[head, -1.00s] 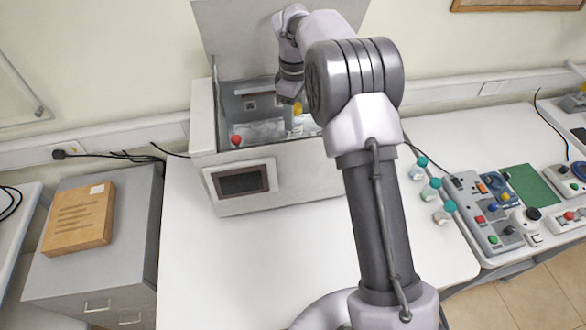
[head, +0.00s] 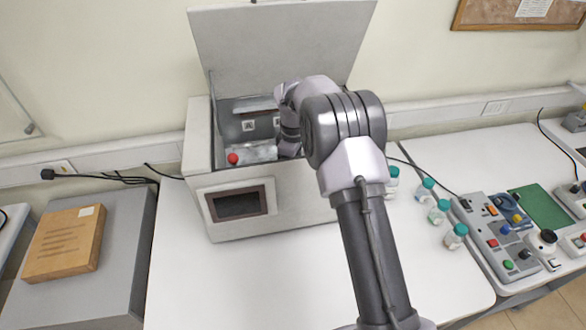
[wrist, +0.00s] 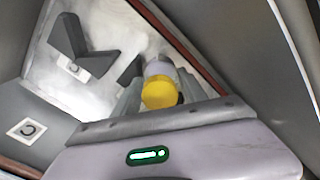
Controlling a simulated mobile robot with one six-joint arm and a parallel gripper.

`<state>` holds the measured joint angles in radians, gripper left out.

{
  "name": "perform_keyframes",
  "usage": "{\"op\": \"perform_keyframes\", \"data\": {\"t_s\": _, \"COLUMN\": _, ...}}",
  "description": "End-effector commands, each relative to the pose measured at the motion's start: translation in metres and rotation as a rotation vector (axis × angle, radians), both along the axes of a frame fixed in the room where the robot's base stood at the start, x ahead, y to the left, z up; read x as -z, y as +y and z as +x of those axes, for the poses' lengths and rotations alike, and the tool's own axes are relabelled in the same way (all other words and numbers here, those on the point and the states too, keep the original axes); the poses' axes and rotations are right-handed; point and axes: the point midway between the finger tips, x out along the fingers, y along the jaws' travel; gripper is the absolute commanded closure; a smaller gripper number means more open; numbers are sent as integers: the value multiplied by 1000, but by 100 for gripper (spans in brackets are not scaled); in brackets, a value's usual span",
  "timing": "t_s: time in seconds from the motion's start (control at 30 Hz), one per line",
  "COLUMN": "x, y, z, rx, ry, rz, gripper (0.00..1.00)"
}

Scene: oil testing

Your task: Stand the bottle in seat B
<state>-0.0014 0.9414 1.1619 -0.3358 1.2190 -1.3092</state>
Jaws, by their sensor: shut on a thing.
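In the wrist view, a pale bottle with a yellow cap (wrist: 159,92) sits between the grey fingers of my gripper (wrist: 160,88), which is shut on it. The cap faces the camera. In the head view my gripper (head: 289,147) reaches down inside the open machine (head: 240,215), and the bottle is hidden behind my arm. Two square labels show in the wrist view: one on the side wall (wrist: 27,130) seems to read C, one beside a dark bracket (wrist: 73,68) is hard to read. I cannot tell which marks seat B, or whether the bottle touches a seat.
The machine's lid (head: 280,45) stands raised behind my arm. A red knob (head: 233,158) is near the front rim. Several teal-capped bottles (head: 438,211) stand right of the machine, near a control panel (head: 490,235). A cardboard box (head: 65,243) lies on the left cabinet.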

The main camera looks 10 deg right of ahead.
Motion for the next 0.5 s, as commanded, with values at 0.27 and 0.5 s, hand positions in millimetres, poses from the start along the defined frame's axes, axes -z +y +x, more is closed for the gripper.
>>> {"op": "perform_keyframes", "data": {"t_s": 0.27, "x": 3, "y": 0, "z": 0, "rx": 0, "ry": 0, "rz": 0, "gripper": 28}}
{"op": "perform_keyframes", "data": {"t_s": 0.5, "x": 2, "y": 0, "z": 0, "rx": 0, "ry": 0, "rz": 0, "gripper": 28}}
